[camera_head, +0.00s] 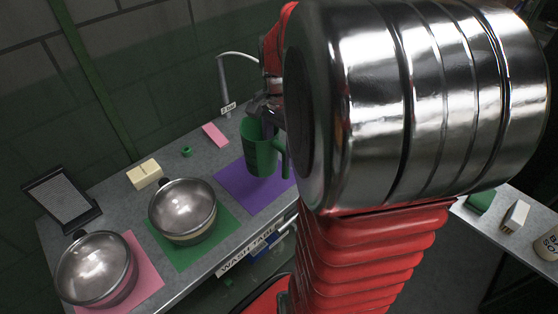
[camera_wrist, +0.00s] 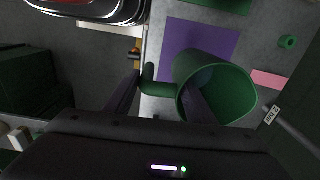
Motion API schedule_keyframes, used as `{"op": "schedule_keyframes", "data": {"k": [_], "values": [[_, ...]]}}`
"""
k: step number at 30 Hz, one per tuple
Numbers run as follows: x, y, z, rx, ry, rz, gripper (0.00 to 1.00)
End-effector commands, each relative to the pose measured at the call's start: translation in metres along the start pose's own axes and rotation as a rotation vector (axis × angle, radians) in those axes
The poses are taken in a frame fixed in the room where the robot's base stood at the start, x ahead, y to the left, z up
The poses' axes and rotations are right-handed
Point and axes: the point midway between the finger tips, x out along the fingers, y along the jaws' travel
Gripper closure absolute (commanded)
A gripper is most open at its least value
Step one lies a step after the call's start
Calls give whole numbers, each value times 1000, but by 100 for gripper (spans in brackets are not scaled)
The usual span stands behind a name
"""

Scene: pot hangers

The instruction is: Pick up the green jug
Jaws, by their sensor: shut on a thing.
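The green jug (camera_head: 258,155) is upright over the purple mat (camera_head: 240,190) on the wash table, its handle to the right in the head view. My gripper (camera_head: 265,108) is at the jug's rim and partly hidden by my arm. In the wrist view the jug (camera_wrist: 242,100) is open towards the camera. There my gripper (camera_wrist: 160,102) has one dark finger inside the jug's mouth and the other outside, beyond the handle. It is shut on the jug's handle side. I cannot tell whether the jug's base touches the mat.
Two metal bowls (camera_head: 182,207) (camera_head: 92,268) stand on green and pink mats to the left. A sponge block (camera_head: 144,173), a green ring (camera_head: 186,151), a pink piece (camera_head: 215,134) and a tap (camera_head: 222,75) are near the wall. A side table (camera_head: 530,207) stands right.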

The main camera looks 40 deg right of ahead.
Motion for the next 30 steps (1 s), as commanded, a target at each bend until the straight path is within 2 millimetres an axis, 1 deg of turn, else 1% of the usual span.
{"op": "schedule_keyframes", "data": {"k": [1, 3, 7, 30], "values": [[-8, -1, -1, 0, 2, -3, 88], [-14, -1, 0, 0, 1, -2, 88], [-20, 0, 0, 0, 1, -1, 88], [-20, 0, 0, 1, 0, -1, 88]]}}
